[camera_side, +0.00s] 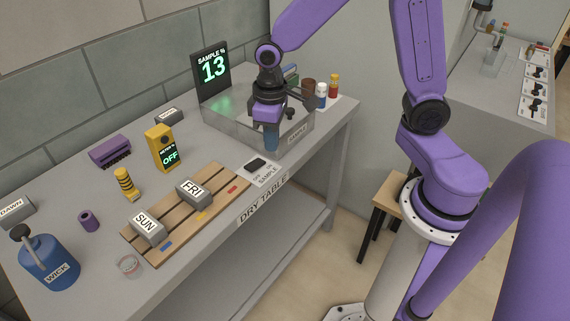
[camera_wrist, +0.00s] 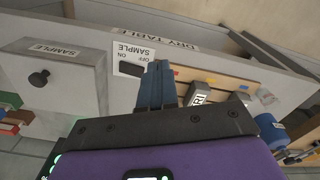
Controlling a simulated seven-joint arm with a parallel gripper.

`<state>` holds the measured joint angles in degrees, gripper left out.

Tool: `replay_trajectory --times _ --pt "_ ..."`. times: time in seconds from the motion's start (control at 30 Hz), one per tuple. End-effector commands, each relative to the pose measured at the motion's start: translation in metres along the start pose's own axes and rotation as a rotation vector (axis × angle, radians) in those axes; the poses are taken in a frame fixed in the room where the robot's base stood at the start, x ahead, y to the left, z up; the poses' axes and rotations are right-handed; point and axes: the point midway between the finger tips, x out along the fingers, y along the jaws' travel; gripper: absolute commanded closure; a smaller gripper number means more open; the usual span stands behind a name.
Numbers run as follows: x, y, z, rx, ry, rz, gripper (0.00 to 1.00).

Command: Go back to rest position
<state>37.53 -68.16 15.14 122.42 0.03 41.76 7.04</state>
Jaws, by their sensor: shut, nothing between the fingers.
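My gripper (camera_side: 271,138) points down in the side view, its blue fingers together, at the near front side of the metal sample tray (camera_side: 237,132). In the wrist view the blue fingers (camera_wrist: 156,85) are closed against each other with nothing held. They are near the white SAMPLE card (camera_side: 260,171) with its dark on/off switch (camera_side: 256,163). I cannot tell the exact gap between fingertips and tray wall. The bricks FRI (camera_side: 194,192) and SUN (camera_side: 147,227) sit on the wooden slatted rack (camera_side: 214,212).
A display reading 13 (camera_side: 211,66) stands behind the tray. A yellow meter reading OFF (camera_side: 162,147), a purple brush (camera_side: 110,151), a yellow-black item (camera_side: 126,183) and a blue WICK bottle (camera_side: 48,262) are on the table. Bottles (camera_side: 321,92) stand right of the tray. A stool (camera_side: 385,198) is below.

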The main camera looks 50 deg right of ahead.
Motion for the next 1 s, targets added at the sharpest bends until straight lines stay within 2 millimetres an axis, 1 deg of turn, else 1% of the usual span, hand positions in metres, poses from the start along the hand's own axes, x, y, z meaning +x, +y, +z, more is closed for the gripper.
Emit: replay_trajectory --times 0.03,0.1,0.17,0.3,0.4,0.5,0.6,0.7,0.8,1.0 --pt "-0.009 -0.011 0.015 -0.058 0.006 -0.001 1.00" --pt "-0.019 -0.025 0.035 -0.135 0.008 -0.003 1.00" --pt "-0.027 -0.035 0.053 -0.203 0.010 -0.004 1.00" --pt "-0.042 -0.053 0.099 -0.358 0.013 -0.007 1.00" --pt "-0.050 -0.060 0.131 -0.465 0.016 -0.010 1.00" --pt "-0.055 -0.063 0.158 -0.558 0.018 -0.012 1.00" --pt "-0.057 -0.064 0.178 -0.627 0.018 -0.013 1.00" --pt "-0.058 -0.064 0.190 -0.668 0.018 -0.014 1.00" --pt "-0.058 -0.063 0.196 -0.687 0.017 -0.014 1.00" --pt "-0.058 -0.063 0.196 -0.688 0.016 -0.014 1.00"
